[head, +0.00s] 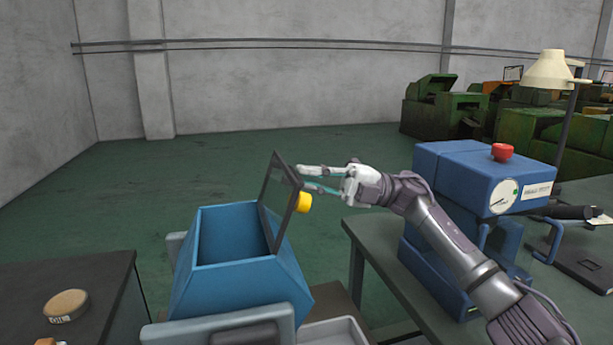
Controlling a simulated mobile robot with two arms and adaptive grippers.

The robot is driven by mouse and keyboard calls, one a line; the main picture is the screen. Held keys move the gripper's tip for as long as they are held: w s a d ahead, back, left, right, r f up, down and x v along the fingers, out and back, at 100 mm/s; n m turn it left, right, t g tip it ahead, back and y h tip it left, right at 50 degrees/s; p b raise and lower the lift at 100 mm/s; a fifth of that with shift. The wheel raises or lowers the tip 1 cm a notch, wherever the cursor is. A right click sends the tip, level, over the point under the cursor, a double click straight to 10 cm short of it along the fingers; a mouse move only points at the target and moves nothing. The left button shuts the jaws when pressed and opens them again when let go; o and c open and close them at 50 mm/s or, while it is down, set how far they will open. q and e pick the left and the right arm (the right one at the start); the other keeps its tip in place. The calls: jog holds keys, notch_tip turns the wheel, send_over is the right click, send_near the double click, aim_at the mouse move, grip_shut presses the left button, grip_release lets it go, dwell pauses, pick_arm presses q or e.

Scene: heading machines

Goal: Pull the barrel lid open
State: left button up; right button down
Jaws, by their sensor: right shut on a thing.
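The blue barrel (241,291) is an angular tub at the lower middle of the head view, with its top opening showing. The barrel lid (280,197) is a dark panel standing up steeply at the right side of the opening. A yellow knob (304,202) sits on its outer right face. My right gripper (303,178) is at the lid's upper right edge, its fingers pointing left, and is shut on the lid. The exact finger contact is small and hard to see. My left gripper is not in view.
A green-topped table (385,247) at right carries a blue machine (471,177) and a lamp (549,71). A dark cabinet (92,279) with a round-topped item (66,305) stands at left. Green machines (440,108) stand behind right. The floor behind the barrel is clear.

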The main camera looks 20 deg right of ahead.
jog(key=shift+a+f, duration=0.15)
jog(key=shift+f, duration=0.4)
jog(key=c, duration=1.6)
grip_release()
jog(key=o, duration=0.3)
jog(key=shift+a, duration=0.2)
jog(key=shift+o, duration=0.5)
jog(key=shift+a+r, duration=0.1)
jog(key=shift+a, duration=0.1)
jog(key=shift+d, duration=0.1)
jog(key=shift+d+r, duration=0.1)
jog(key=shift+d, duration=0.05)
notch_tip(320, 180, up, 10)
